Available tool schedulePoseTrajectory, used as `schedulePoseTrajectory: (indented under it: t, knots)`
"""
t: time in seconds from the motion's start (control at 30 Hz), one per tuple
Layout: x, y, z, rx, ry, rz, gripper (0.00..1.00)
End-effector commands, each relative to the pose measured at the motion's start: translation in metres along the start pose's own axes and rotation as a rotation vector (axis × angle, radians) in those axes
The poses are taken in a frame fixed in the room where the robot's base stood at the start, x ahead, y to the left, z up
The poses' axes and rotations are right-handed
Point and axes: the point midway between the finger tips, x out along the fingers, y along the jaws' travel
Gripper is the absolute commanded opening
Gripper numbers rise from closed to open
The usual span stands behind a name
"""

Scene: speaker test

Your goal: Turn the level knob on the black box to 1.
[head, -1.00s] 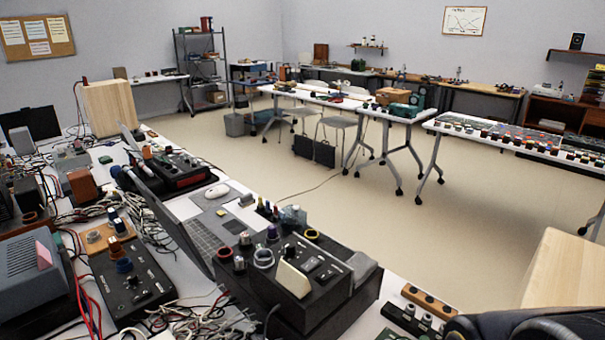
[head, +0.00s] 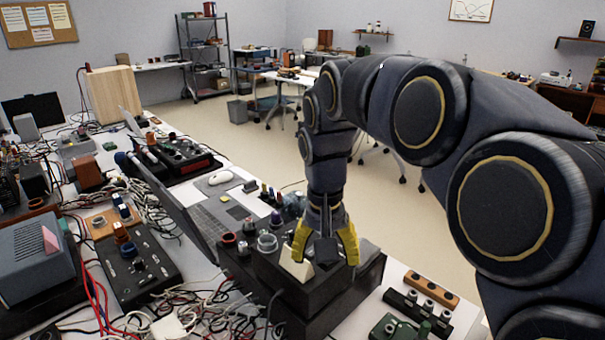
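A large black box (head: 345,289) stands at the near edge of the cluttered left table. Its top bears several knobs, including a grey ringed one (head: 267,243), and a cream wedge-shaped piece (head: 294,264). I cannot read any label or scale, so I cannot tell which knob is the level knob or where it points. A smaller black box (head: 155,275) with knobs lies to the left. My gripper (head: 325,260) points down over the right part of the large box. Its yellow fingers are spread, with a dark shape between them that I cannot identify. It hides the controls behind it.
An open laptop (head: 205,222) stands just behind the box. Loose cables (head: 200,315) lie to its left and front. A green device (head: 400,328) and an orange block with knobs (head: 431,290) are at the right. A grey box (head: 45,265) is at far left.

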Motion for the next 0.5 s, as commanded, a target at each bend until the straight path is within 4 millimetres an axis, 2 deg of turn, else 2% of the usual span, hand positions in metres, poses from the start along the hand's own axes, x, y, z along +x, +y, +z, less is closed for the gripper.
schedulePoseTrajectory:
  t: [0.03, 0.2, 0.4, 0.5]
  knots:
    - [0.005, -0.015, -0.021, 0.030, 0.014, 0.001, 0.58]
    - [0.018, -0.051, -0.082, 0.181, 0.077, 0.018, 0.58]
    - [0.042, -0.085, -0.138, 0.390, 0.174, 0.056, 0.58]
    - [0.053, -0.096, -0.156, 0.487, 0.228, 0.078, 0.58]
